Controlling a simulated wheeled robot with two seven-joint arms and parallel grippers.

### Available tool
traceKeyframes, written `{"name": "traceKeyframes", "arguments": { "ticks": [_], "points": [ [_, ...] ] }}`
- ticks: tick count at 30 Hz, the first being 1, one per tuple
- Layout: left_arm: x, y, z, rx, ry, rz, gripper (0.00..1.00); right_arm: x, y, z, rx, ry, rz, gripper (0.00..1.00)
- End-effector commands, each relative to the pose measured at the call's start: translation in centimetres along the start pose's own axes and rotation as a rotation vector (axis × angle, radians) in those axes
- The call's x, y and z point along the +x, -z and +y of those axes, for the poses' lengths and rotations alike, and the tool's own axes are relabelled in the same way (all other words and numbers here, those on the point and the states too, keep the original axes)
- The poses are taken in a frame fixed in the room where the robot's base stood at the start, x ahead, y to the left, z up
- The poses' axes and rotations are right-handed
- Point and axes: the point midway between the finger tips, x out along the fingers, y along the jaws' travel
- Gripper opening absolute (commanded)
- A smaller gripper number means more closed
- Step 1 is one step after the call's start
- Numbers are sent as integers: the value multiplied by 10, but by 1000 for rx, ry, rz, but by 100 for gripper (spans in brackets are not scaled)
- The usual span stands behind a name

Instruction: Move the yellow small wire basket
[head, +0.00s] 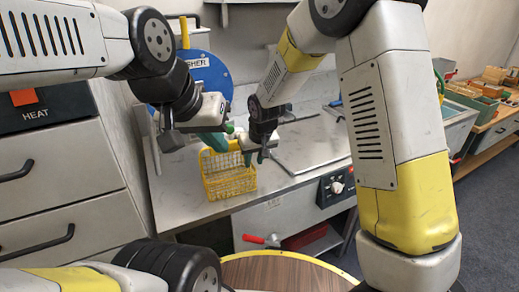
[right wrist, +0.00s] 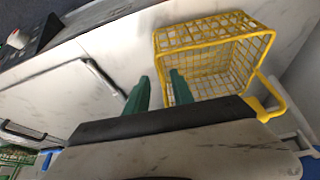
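The yellow small wire basket (head: 228,182) stands on the grey counter below the blue round sign. It looks empty, and its mesh and handle show in the right wrist view (right wrist: 225,62). My right gripper (head: 240,142) is just above the basket's right side. In the right wrist view its green fingers (right wrist: 158,88) are apart. One finger overlaps the basket's side and the other is outside it; I cannot tell if they touch it. My left gripper (head: 213,140) is above the basket's left side, its fingertips partly hidden and its opening unclear.
The grey counter (head: 180,200) has bare room left of the basket. A flat panel (head: 310,145) lies to its right, with a control knob (head: 337,187) on the front. A red-handled tool (head: 253,239) is lower down. A round wooden tabletop (head: 285,275) is in front.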

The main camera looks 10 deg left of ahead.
Motion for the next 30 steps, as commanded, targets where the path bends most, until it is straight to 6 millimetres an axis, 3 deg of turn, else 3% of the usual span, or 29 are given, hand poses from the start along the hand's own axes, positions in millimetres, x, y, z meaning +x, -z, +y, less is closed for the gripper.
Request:
{"name": "traceKeyframes", "arguments": {
  "ticks": [8, 21, 30],
  "points": [
    [0, 0, 0, 1, 1, 0, 0, 6, 0, 0, 1, 0, -2, 29],
    [0, 0, 0, 1, 1, -1, 0, 67, -1, 0, 1, 0, -3, 29],
    [0, 0, 0, 1, 1, -1, 0, 78, 0, 0, 1, 1, 1, 29]
  ]
}}
